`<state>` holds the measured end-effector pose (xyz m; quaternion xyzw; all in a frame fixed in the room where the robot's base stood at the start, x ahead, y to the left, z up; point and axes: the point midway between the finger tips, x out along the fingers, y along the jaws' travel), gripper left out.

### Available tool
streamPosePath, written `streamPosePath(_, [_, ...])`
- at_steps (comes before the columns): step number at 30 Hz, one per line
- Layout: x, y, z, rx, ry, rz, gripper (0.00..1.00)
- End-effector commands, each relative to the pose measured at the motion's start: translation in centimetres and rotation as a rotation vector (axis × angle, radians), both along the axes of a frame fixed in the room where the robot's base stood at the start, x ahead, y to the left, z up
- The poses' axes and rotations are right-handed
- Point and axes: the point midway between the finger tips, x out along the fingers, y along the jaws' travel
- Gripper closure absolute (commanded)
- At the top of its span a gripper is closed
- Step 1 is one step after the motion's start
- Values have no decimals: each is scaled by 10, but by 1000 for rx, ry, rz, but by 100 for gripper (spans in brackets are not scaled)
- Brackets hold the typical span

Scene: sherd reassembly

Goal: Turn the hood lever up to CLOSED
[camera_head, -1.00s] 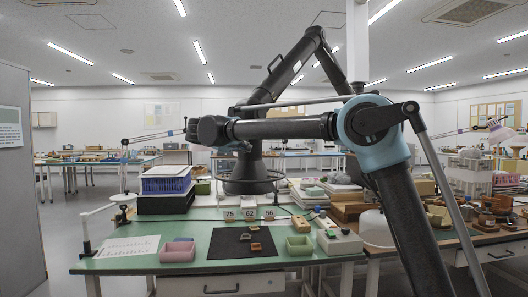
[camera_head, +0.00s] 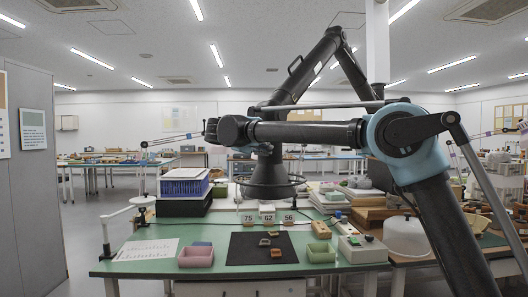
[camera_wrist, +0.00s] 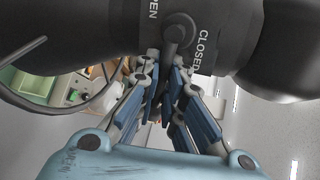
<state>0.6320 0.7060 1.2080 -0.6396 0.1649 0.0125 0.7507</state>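The black jointed hood arm with its hood (camera_head: 270,184) hangs over the green table in the head view. In the wrist view, a dark collar (camera_wrist: 222,60) carries the word CLOSED at right and a partly cut-off word ending in PEN at left. The hood lever (camera_wrist: 178,33) has a round dark boss between these words; its handle runs down toward my fingertips. My gripper (camera_wrist: 164,68), with blue-padded fingers, has its tips at the lever. Whether they touch or grip it is unclear. The gripper does not show clearly in the head view, where my arm covers part of the hood arm.
The green table (camera_head: 125,268) holds a dark mat (camera_head: 240,258) with sherds, a pink tray (camera_head: 196,256), a green tray (camera_head: 321,253) and a control box (camera_head: 362,249). A white dome (camera_head: 405,238) stands at the right.

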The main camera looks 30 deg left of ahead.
Motion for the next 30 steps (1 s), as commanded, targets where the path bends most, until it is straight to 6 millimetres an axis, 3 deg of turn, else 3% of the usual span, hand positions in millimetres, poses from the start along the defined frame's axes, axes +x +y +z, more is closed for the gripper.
streamPosePath(14, [-4,1,1,0,0,2,73])
streamPosePath(19, [-23,5,6,0,0,3,73])
streamPosePath(30, [-89,18,24,1,0,3,73])
